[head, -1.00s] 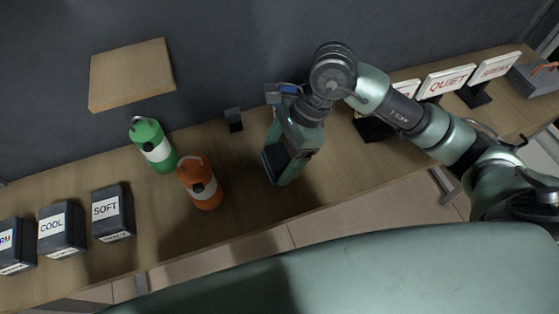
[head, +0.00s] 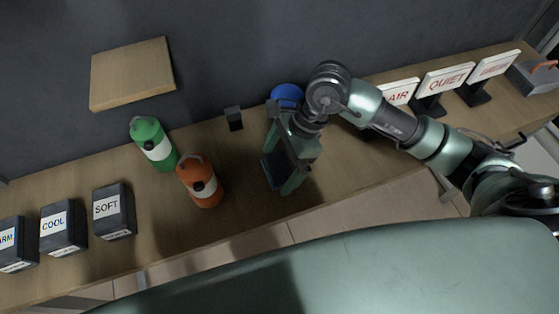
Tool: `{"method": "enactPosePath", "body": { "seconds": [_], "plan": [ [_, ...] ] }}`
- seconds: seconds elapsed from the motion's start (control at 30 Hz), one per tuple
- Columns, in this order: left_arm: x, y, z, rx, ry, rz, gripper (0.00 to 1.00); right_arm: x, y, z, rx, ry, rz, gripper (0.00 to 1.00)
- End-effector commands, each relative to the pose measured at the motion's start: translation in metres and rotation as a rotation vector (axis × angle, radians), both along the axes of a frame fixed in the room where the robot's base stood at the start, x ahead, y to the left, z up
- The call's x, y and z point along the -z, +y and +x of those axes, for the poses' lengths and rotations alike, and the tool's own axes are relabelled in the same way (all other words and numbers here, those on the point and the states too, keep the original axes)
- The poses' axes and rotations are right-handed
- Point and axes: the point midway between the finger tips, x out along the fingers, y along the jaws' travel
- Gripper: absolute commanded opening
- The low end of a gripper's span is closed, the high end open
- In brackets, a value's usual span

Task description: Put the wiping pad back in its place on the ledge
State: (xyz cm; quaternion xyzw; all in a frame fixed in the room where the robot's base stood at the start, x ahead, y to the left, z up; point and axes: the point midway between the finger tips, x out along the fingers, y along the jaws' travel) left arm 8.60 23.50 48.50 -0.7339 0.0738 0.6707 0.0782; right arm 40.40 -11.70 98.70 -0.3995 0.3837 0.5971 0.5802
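My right gripper (head: 281,172) points down at the ledge (head: 345,172), right of the orange bottle. A dark blue flat piece, which looks like the wiping pad (head: 270,172), shows at its fingertips, close to the ledge top. The fingers and wrist cover part of it. I cannot tell whether the fingers press on the pad or stand apart from it. My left gripper is not in view.
An orange bottle (head: 203,190) and a green bottle (head: 155,150) stand left of the gripper. A small dark block (head: 233,118) and a blue round object (head: 286,94) are behind. Labelled boxes (head: 112,215) stand left, signs (head: 446,82) right. A wooden shelf (head: 132,72) is on the wall.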

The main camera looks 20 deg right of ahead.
Motion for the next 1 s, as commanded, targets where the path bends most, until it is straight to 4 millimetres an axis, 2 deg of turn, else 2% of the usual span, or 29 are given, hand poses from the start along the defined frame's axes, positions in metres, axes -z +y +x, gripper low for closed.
{"method": "enactPosePath", "body": {
  "seconds": [0.13, 0.23, 0.5, 0.7, 0.83, 1.0],
  "plan": [
    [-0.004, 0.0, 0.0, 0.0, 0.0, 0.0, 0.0, -0.005, -0.001, 0.0, 0.0, -0.001, 0.0, 0.98],
    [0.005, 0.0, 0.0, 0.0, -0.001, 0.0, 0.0, -0.014, -0.006, 0.002, 0.0, -0.005, -0.002, 0.98],
    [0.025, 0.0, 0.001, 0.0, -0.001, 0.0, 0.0, -0.067, -0.029, 0.002, 0.0, -0.009, -0.002, 0.98],
    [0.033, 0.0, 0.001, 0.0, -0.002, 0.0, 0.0, -0.099, -0.041, 0.002, 0.001, -0.005, -0.001, 0.98],
    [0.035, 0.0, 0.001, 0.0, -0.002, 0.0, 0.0, -0.11, -0.046, 0.001, 0.001, -0.002, -0.001, 0.98],
    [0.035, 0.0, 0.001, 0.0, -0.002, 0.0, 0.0, -0.113, -0.047, 0.001, 0.0, 0.001, 0.0, 0.98]
  ]
}}
